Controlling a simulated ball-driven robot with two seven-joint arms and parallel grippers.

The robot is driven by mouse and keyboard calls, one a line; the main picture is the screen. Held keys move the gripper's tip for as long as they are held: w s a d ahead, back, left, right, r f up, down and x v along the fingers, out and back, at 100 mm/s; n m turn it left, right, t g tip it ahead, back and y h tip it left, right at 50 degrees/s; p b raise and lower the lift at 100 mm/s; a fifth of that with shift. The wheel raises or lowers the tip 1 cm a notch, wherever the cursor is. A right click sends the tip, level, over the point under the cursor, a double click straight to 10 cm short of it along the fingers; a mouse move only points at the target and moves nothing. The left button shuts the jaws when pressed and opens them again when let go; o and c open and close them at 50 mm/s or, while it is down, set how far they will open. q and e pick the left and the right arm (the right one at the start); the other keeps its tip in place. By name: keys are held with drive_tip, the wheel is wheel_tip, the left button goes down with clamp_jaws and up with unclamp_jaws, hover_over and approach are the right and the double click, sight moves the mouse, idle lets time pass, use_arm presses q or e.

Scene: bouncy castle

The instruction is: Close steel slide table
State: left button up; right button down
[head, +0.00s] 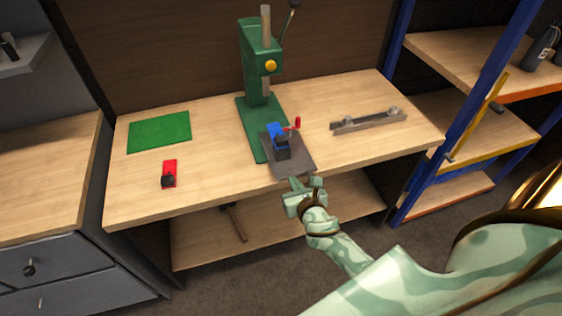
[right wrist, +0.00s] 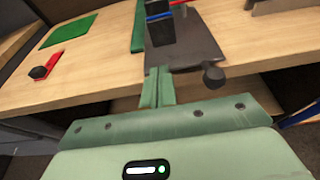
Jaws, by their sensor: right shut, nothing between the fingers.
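The steel slide table (head: 301,161) is a dark grey plate at the front of the green press (head: 255,115), reaching to the bench's front edge. It carries a blue and black clamp (head: 279,140) with a red handle. In the right wrist view the slide table (right wrist: 203,50) has a dark round knob (right wrist: 213,77) at its near right corner. My right gripper (head: 304,184) is shut and empty, just in front of the plate's near edge. In the right wrist view its fingers (right wrist: 157,86) are together at the plate's near left corner; I cannot tell if they touch it. My left gripper is not in view.
The wooden workbench (head: 215,185) bears a green mat (head: 159,131), a red and black item (head: 169,173) at left, and a grey metal bar (head: 368,121) at right. A blue-posted shelf rack (head: 470,90) stands at right and grey drawers (head: 60,262) at left.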

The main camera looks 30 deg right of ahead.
sight(281, 158)
drive_tip(key=x, duration=0.3)
drive_tip(key=b+x, duration=0.1)
drive_tip(key=x, duration=0.5)
drive_tip(key=shift+w+r, duration=0.2)
drive_tip(key=shift+r, duration=0.15)
drive_tip(key=shift+w+d+b, duration=0.15)
drive_tip(key=shift+w+b, duration=0.15)
